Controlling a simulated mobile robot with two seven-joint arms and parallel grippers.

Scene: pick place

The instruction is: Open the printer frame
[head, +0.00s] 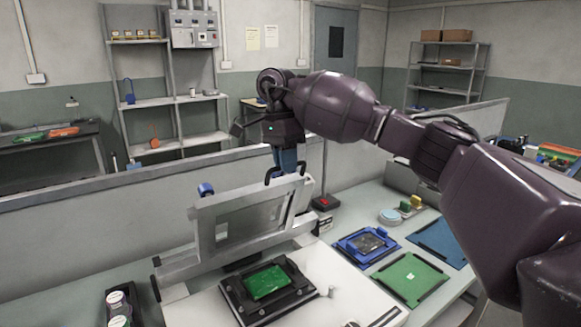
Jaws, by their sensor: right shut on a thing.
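The printer frame (203,236) is a grey metal rectangle with an inner window. It stands tilted up above the printer's white bed (326,270). Black handle parts show at its top edge. My right gripper (287,172) is at this top edge, pointing down, and shut on the frame's handle (271,173). The fingertips are partly hidden by the handle. Below the frame, a green board (267,282) lies in a black holder (236,299) on the bed. My left gripper is not in view.
Right of the printer are a blue fixture (352,249), a green mat (411,280) and a blue mat (440,242). A box with a red button (324,202) stands behind. Round-lidded containers (117,298) are at lower left. A grey partition (90,225) runs behind the bench.

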